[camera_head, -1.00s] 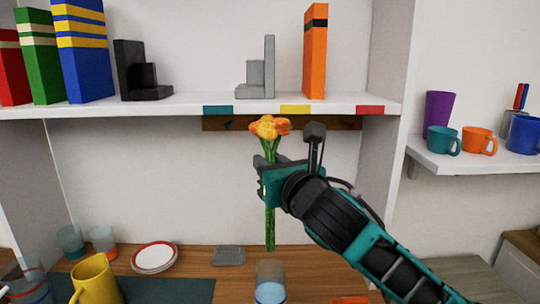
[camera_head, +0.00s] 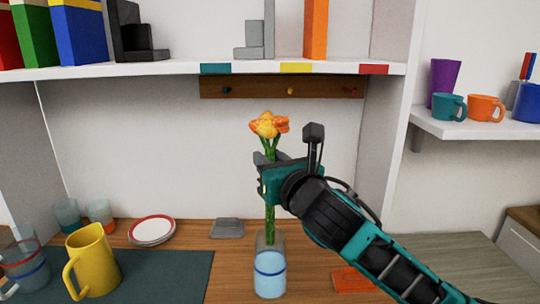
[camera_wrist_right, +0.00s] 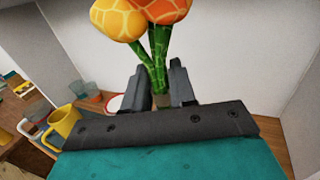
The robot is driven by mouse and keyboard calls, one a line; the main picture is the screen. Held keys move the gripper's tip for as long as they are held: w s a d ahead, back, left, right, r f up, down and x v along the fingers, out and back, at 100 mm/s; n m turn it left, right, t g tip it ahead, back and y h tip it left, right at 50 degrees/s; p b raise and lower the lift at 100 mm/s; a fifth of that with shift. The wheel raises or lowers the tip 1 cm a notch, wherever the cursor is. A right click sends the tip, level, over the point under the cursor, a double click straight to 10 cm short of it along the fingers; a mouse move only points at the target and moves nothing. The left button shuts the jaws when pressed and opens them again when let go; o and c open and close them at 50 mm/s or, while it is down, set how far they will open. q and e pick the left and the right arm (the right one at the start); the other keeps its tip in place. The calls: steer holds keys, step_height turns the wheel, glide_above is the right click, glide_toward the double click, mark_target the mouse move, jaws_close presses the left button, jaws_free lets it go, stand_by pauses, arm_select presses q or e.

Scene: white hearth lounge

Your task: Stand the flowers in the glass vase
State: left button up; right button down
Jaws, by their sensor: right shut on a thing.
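The flowers (camera_head: 268,125), orange and yellow blooms on green stems, are upright in my right gripper (camera_head: 268,166). The gripper is shut around the stems below the blooms; the right wrist view also shows the blooms (camera_wrist_right: 150,18) above its fingers (camera_wrist_right: 160,88). The clear glass vase (camera_head: 270,274), with a dark blue band, stands on the wooden counter directly below. The lower stem ends overlap the vase's upper part in the head view; I cannot tell for sure whether they are inside or behind it. My left gripper is not in view.
A yellow jug (camera_head: 92,262) stands left on a dark mat (camera_head: 165,272). Behind are glasses (camera_head: 68,215), a white plate (camera_head: 152,230) and a grey item (camera_head: 227,228). An orange item (camera_head: 352,280) lies right of the vase. A shelf (camera_head: 150,71) hangs above.

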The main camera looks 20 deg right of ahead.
arm_select(q)
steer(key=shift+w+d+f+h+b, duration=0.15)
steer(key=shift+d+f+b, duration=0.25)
steer(key=shift+b, duration=0.35)
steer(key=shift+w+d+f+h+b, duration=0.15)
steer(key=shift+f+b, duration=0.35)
steer(key=shift+b, duration=0.25)
arm_select(e)
step_height(320, 180, down, 6)
steer(key=shift+f, duration=0.25)
steer(key=c, duration=0.8)
jaws_free()
steer(key=shift+c, duration=0.2)
arm_select(q)
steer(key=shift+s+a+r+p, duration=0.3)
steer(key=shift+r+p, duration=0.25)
steer(key=shift+p, duration=0.45)
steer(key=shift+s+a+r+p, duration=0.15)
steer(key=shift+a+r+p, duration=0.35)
steer(key=shift+p, duration=0.45)
arm_select(e)
steer(key=s+d, duration=0.1)
steer(key=s, duration=1.1)
steer(key=shift+s+d, duration=0.25)
steer(key=shift+s, duration=0.15)
